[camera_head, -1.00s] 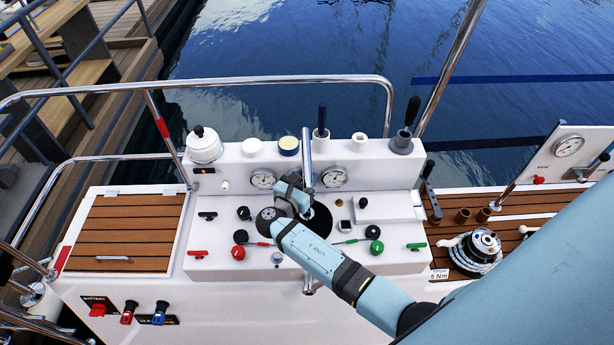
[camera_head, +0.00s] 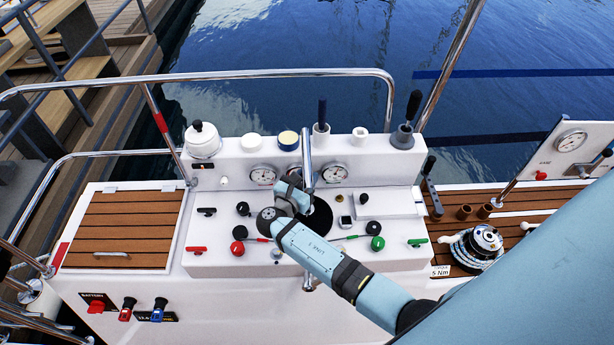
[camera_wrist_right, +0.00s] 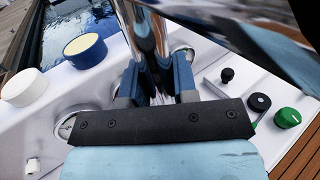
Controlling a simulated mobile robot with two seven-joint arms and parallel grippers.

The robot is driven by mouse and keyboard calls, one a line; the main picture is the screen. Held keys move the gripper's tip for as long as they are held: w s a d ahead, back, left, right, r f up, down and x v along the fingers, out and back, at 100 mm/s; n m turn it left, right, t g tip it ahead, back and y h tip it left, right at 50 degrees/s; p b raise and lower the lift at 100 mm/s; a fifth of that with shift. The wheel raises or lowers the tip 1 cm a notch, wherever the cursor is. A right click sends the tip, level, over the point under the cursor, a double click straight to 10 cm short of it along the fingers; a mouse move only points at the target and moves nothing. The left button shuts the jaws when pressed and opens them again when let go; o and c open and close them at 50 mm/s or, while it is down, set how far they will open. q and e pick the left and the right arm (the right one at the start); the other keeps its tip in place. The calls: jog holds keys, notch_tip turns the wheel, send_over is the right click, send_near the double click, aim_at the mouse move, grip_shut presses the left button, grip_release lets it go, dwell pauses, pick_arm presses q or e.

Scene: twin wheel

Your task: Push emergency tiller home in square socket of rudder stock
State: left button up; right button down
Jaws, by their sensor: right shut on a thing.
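A chrome bar, which looks like the emergency tiller (camera_head: 306,158), stands out above the console in the head view. In the right wrist view, its shiny tube (camera_wrist_right: 146,38) runs between the blue fingers of my right gripper (camera_wrist_right: 157,78), which is shut on it. In the head view my right arm comes in from the lower right and its hand covers the middle of the bar. A dark round recess (camera_head: 322,218) shows beside my wrist. The square socket and the tiller's lower end in it are hidden, so I cannot tell how deep it sits. My left gripper is not in view.
The white console carries two gauges (camera_head: 263,175), a red knob (camera_head: 237,248), a green knob (camera_head: 377,243) and several small levers. A chrome rail (camera_head: 230,75) runs behind it. A winch (camera_head: 484,242) stands on the wooden deck at right.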

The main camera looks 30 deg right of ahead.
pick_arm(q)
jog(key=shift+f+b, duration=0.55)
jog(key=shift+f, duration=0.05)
pick_arm(e)
jog(key=shift+f, duration=0.85)
jog(key=c, duration=0.8)
grip_release()
jog(key=shift+f, duration=0.1)
